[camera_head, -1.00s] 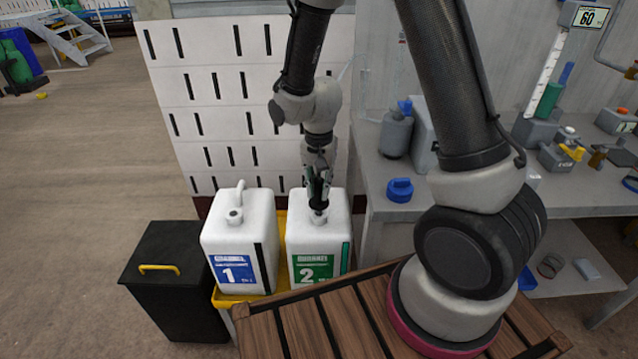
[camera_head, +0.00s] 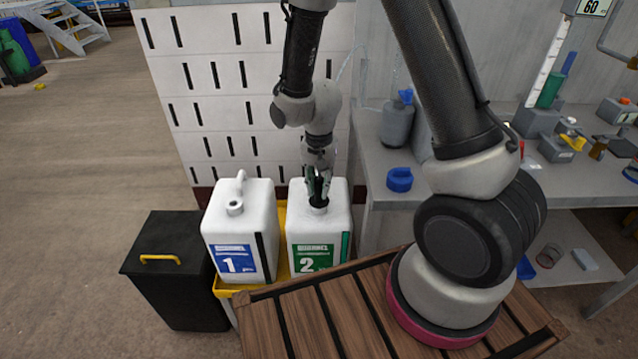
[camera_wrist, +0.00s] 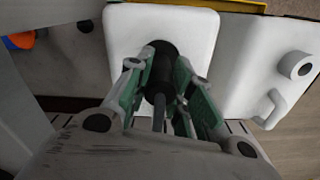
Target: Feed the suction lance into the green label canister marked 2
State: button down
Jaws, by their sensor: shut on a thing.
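The canister marked 2 (camera_head: 336,228), white with a green label, stands upright beside the canister marked 1 (camera_head: 238,235), which has a blue label. My gripper (camera_head: 319,198) is low over the top of canister 2, at its neck. In the wrist view my gripper (camera_wrist: 164,90) is shut on the suction lance (camera_wrist: 163,75), a black cylindrical head with a grey shaft. The lance head sits at the canister's opening in both views. Its lower part is hidden, and I cannot tell how deep it reaches. The wrist view also shows canister 1 (camera_wrist: 262,60) at right.
Both canisters stand in a yellow tray (camera_head: 282,275). A black bin (camera_head: 172,268) with a yellow handle is at left. A slotted white panel (camera_head: 230,90) stands behind. A workbench at right holds a blue cap (camera_head: 399,180) and a grey jug (camera_head: 397,122).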

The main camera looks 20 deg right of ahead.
jog(key=shift+f, duration=0.15)
dwell(0.3)
jog(key=c, duration=1.2)
grip_release()
notch_tip(320, 180, up, 12)
